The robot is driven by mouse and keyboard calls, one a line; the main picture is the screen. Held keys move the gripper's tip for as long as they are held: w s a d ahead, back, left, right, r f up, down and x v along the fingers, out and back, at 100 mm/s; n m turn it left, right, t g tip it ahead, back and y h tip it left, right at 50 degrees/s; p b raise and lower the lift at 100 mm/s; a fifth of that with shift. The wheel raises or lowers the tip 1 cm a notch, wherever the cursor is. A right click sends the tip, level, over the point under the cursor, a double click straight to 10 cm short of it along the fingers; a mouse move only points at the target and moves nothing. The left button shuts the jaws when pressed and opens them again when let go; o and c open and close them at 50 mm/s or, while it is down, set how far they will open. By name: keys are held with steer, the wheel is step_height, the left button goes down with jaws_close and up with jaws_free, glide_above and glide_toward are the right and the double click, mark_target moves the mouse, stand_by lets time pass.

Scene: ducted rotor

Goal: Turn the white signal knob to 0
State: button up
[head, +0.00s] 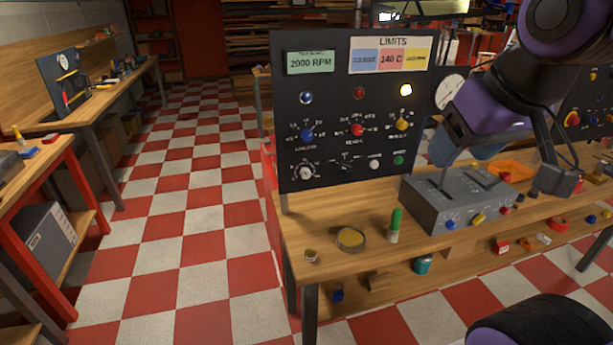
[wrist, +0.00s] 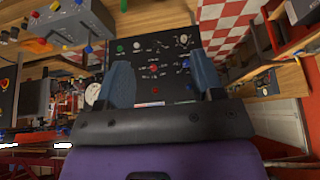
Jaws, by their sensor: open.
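The white signal knob (head: 305,172) is at the lower left of the black upright panel (head: 290,125), inside a ring of white marks. Its pointer and numbers are too small to read surely. In the wrist view the panel is upside down, and the white knob (wrist: 183,40) shows near its top right. My gripper (wrist: 163,80) is open and empty, its two blue fingers apart with the panel beyond them. In the head view my gripper (head: 452,150) is right of the panel, above the grey switch box, well apart from the knob.
Blue (head: 307,135), red (head: 357,130) and yellow (head: 402,125) knobs sit above the white one. Checkered floor left of the bench is clear.

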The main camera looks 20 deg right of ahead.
mark_target(307, 176)
steer(key=w+a+f+t, duration=0.15)
steer(key=w+f, duration=0.25)
steer(key=w, duration=0.7)
steer(key=w+a+f+t, duration=0.1)
steer(key=w+f+t, duration=0.25)
steer(key=w, duration=0.65)
steer(key=w+a+f+t, duration=0.2)
steer(key=w+f, duration=0.2)
steer(key=w, duration=0.7)
steer(key=w+a+f+m+t, duration=0.1)
steer(key=w+f+t, duration=0.2)
steer(key=f, duration=0.8)
steer(key=w+a+f+m+t, duration=0.1)
steer(key=w+f+t, duration=0.2)
steer(key=f, duration=0.8)
steer(key=w, duration=1.1)
steer(key=shift+a+f, duration=0.15)
steer(key=shift+a, duration=0.05)
steer(key=shift+s, duration=0.1)
steer(key=shift+c, duration=0.2)
steer(key=c, duration=0.9)
